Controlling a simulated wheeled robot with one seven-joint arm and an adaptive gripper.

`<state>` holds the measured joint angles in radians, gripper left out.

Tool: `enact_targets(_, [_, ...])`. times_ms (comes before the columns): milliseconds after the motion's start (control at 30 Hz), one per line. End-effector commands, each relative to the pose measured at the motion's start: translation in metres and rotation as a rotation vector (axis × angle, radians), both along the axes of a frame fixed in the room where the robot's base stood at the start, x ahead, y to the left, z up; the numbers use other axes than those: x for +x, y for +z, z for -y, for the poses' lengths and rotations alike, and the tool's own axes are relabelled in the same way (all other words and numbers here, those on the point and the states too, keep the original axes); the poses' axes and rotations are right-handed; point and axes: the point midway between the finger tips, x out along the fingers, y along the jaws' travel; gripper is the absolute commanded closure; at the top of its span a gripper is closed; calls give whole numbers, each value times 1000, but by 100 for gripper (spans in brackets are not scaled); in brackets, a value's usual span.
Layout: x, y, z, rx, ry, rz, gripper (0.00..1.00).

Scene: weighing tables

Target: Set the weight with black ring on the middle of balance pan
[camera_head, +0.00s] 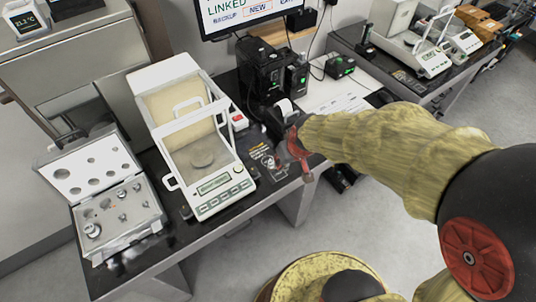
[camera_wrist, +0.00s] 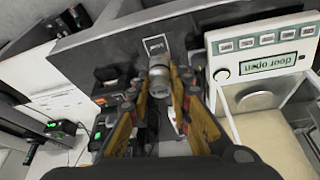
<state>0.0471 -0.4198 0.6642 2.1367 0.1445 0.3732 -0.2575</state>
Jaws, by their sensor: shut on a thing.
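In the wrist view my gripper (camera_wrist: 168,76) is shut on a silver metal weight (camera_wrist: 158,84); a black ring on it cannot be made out. In the head view my gripper (camera_head: 276,160) is over the black table, to the right of the balance (camera_head: 214,203), outside it. The round balance pan (camera_head: 202,159) lies bare inside the weighing chamber; it also shows in the wrist view (camera_wrist: 256,100). The balance display reads "door open" in the wrist view (camera_wrist: 268,64).
An open weight case (camera_head: 146,222) with several silver weights stands left of the balance. Black devices (camera_head: 262,70) and a monitor (camera_head: 250,12) stand behind. The balance's clear walls and handles bound its chamber.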

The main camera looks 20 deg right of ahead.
Motion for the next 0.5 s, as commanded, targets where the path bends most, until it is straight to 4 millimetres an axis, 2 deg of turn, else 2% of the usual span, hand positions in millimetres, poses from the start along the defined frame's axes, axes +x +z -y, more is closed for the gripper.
enact_targets(167, [30,-17,-2,0,4,-3,100])
enact_targets(433, [89,-44,-6,-1,4,-3,100])
enact_targets(500, [99,-58,-7,-1,3,-5,100])
